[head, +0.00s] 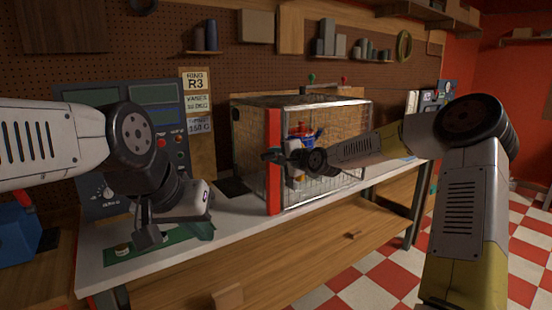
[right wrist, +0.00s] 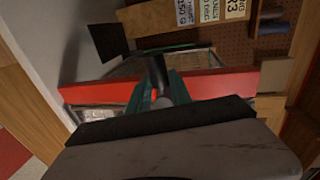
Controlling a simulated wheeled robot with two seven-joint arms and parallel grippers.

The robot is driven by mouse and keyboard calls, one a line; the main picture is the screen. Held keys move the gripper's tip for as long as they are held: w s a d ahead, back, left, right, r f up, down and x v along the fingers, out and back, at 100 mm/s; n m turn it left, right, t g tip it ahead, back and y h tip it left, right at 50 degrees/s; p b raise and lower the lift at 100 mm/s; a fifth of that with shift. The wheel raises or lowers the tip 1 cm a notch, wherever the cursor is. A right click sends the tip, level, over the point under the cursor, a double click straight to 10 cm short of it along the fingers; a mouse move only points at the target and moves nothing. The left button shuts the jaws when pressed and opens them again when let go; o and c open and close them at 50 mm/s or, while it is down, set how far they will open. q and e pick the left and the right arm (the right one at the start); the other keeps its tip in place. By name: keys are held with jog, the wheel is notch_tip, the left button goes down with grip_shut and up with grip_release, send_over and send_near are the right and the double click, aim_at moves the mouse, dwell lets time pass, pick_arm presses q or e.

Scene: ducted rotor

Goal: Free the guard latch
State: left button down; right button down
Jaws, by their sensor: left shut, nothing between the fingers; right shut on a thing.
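The guard is a clear mesh-sided cage (head: 335,185) on the bench, with a red upright bar (head: 274,185) on its near left edge. The latch is mostly hidden in the head view. My left gripper (head: 172,238) is shut and empty, low over the bench's left end.
A red and blue rotor assembly (head: 302,132) shows inside the cage. A control panel (head: 125,100) with dials and lit buttons stands behind my left arm. A green mat (head: 150,250) lies at the bench's left end.

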jog(key=shift+r+m, duration=0.15)
jog(key=shift+m, duration=0.15)
dwell(0.4)
jog(key=c, duration=1.2)
grip_release()
jog(key=shift+o, duration=0.2)
jog(key=shift+d, duration=0.1)
jog(key=v, duration=0.7)
jog(key=shift+s+d, duration=0.2)
jog(key=shift+d, duration=0.05)
